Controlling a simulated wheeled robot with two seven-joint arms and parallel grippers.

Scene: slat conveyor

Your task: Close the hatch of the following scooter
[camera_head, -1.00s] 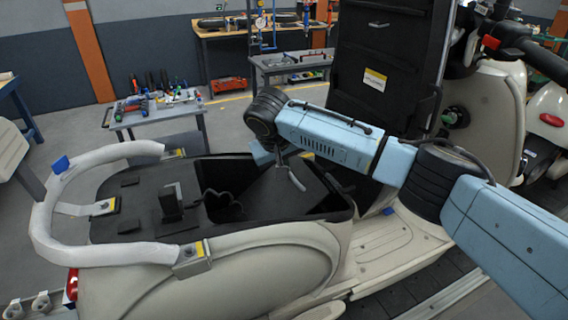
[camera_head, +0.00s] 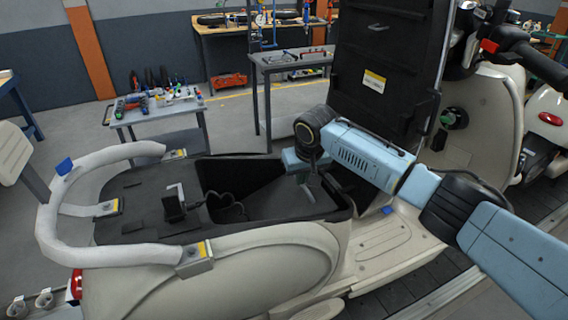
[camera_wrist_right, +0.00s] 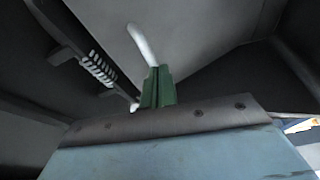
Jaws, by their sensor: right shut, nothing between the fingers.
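The scooter (camera_head: 240,262) is cream-coloured, with an open black compartment (camera_head: 270,200) under its raised hatch. The hatch (camera_head: 385,50) is a black panel with a white and yellow label, standing upright at the compartment's front end. My right gripper (camera_head: 309,190) points down over the front part of the compartment, left of the hatch's lower part. In the right wrist view its green fingers (camera_wrist_right: 158,87) are together with nothing between them. A pale curved strip (camera_wrist_right: 142,45) shows just beyond them; I cannot tell whether they touch it. My left gripper is out of view.
A white rail (camera_head: 45,205) curves around the scooter's rear. A tool cart (camera_head: 160,108) and a grey table (camera_head: 290,62) stand behind. Another scooter (camera_head: 550,115) is at the far right. In the right wrist view, a coil spring (camera_wrist_right: 98,68) lies left of the fingers.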

